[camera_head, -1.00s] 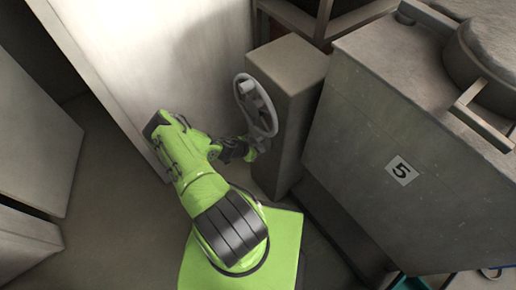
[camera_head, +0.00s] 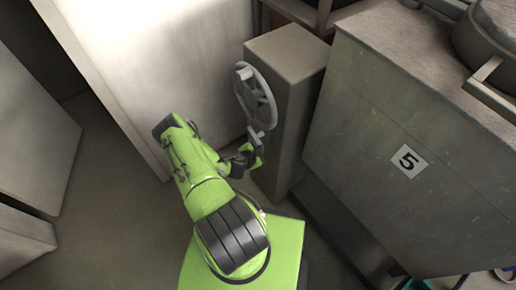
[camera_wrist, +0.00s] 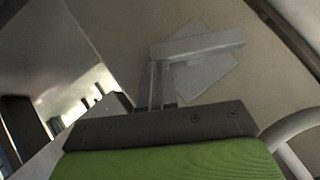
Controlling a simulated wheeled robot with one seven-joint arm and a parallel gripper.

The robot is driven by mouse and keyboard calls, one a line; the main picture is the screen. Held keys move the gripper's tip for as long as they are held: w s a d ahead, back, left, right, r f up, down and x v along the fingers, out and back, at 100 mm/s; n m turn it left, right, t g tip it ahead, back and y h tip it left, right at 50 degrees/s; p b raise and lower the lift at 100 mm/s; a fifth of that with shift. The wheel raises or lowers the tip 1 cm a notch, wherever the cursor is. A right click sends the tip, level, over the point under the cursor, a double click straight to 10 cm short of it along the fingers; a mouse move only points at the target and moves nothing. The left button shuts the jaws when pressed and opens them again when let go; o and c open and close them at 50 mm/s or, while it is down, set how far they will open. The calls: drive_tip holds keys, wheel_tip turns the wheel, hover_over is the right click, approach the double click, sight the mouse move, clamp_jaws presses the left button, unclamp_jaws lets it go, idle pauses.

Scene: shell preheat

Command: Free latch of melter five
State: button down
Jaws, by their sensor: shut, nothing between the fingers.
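Melter five (camera_head: 400,205) is the large grey box on the right in the head view, with a "5" label (camera_head: 409,161). A grey handwheel (camera_head: 256,97) with spokes is on the side of a grey post (camera_head: 290,110) left of the melter. My gripper (camera_head: 255,158) is shut and empty, just below the wheel's lower rim. Whether it touches the wheel I cannot tell. In the wrist view, a curved grey rim (camera_wrist: 293,135), likely the wheel, is at the lower right.
A pale panel (camera_head: 150,60) stands behind my arm. Grey cabinets (camera_head: 30,130) are at the left. Bare floor (camera_head: 100,190) lies between them and my arm. A round lid with a bar handle (camera_head: 490,90) sits on top of the melter.

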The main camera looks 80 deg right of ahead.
drive_tip(key=f+b, duration=0.2)
drive_tip(key=b, duration=0.1)
drive_tip(key=f+b, duration=0.1)
drive_tip(key=b, duration=0.2)
drive_tip(key=w+d+f+b, duration=0.1)
drive_tip(key=f+b, duration=0.1)
drive_tip(key=shift+f+b, duration=0.35)
drive_tip(key=shift+b, duration=0.05)
drive_tip(key=shift+w+d+r, duration=0.1)
idle(1.2)
